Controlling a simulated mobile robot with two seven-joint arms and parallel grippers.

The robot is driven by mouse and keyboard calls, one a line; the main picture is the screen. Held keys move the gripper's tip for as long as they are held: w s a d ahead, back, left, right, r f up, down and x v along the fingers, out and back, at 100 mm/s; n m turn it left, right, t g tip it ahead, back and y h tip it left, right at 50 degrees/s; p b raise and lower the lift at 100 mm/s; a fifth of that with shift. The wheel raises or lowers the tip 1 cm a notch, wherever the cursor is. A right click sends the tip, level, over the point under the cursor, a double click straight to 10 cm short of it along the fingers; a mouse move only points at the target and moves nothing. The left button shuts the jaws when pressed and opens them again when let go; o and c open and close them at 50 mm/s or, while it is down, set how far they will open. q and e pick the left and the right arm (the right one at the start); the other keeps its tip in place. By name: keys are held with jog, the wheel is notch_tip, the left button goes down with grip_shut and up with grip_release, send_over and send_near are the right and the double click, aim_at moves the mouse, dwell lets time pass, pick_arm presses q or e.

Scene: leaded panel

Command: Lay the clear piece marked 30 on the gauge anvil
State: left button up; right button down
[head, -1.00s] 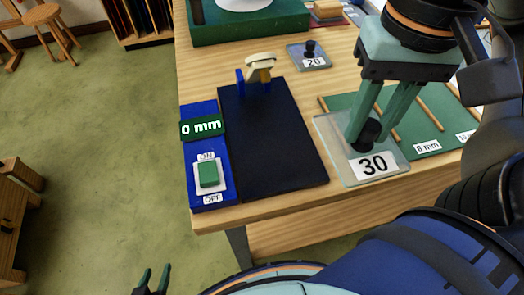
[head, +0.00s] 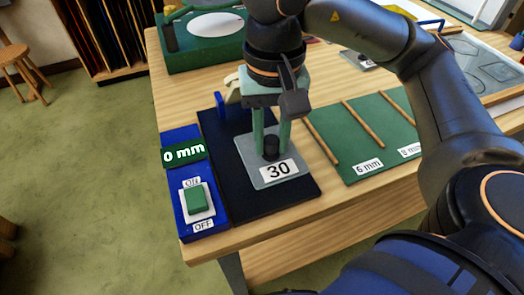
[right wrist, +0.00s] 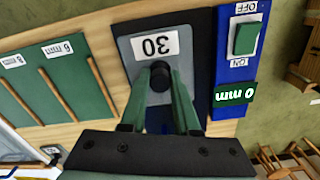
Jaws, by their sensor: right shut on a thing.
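The clear piece marked 30 (head: 250,160) is a square plate with a dark knob and a white label. My right gripper (head: 271,143) is shut on its knob and points down; the right wrist view shows the fingers (right wrist: 160,98) on either side of the knob. The piece is over the black bed (head: 292,192) of the gauge; I cannot tell whether it touches. The gauge's blue side panel (head: 181,147) has a display reading 0 mm (head: 183,153) and a green switch (head: 196,198). Its blue upright (head: 220,106) and cream part (head: 233,90) are partly hidden by my right gripper.
A green board (head: 345,135) with wooden strips and mm labels lies right of the gauge. A green case (head: 205,55) stands behind. The bench's front edge (head: 280,221) is close to the gauge. Another piece lies behind my right arm, mostly hidden.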

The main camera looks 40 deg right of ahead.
jog(key=shift+w+a+f, duration=0.15)
jog(key=shift+w+f, duration=0.35)
jog(key=shift+f, duration=0.15)
jog(key=f, duration=0.3)
jog(key=shift+w+a+f, duration=0.1)
jog(key=shift+w, duration=0.3)
pick_arm(q)
jog(key=shift+w+d+r, duration=0.1)
jog(key=shift+w+d, duration=0.15)
jog(key=shift+w, duration=0.05)
pick_arm(e)
jog(key=shift+f, duration=0.35)
jog(key=shift+f+b, duration=0.3)
jog(key=shift+b, duration=0.3)
jog(key=c, duration=1)
grip_release()
jog(key=shift+r, duration=0.15)
jog(key=o, duration=0.4)
jog(key=shift+c, duration=0.2)
pick_arm(q)
jog(key=shift+s+f, duration=0.2)
jog(key=shift+f, duration=0.15)
jog(key=shift+a, duration=0.1)
